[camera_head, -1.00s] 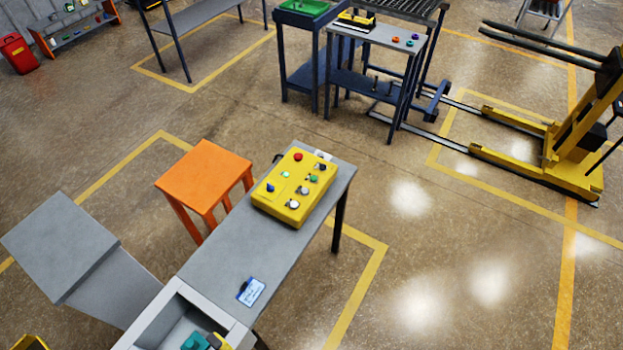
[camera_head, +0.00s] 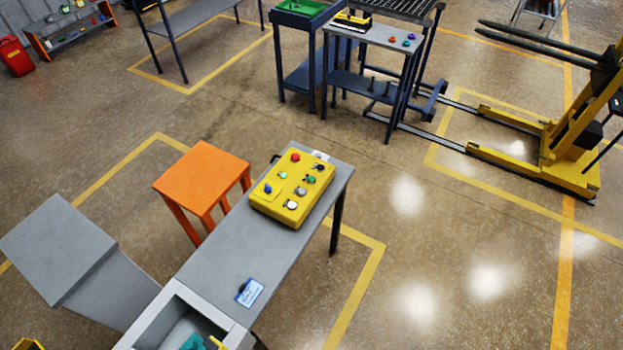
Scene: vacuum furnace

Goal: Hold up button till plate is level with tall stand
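A yellow control box (camera_head: 277,207) lies on the grey bench (camera_head: 225,235). It carries a red button (camera_head: 295,157), a blue one (camera_head: 268,188), and several green, black and pale controls. I cannot read any labels, so I cannot tell which is the up button. A grey pedestal with a flat top (camera_head: 58,248) stands at the left; I cannot tell whether it is the tall stand. A yellow lift with two dark forks (camera_head: 545,40) stands at the right, its forks raised above the floor. I cannot make out a separate plate. My gripper is not in view.
An orange stool (camera_head: 203,175) stands beside the bench. A blue-and-white card (camera_head: 249,292) lies on the bench, near an open bin (camera_head: 160,312) holding a teal item. Dark tables (camera_head: 380,33) stand at the back. The floor right of the bench is clear.

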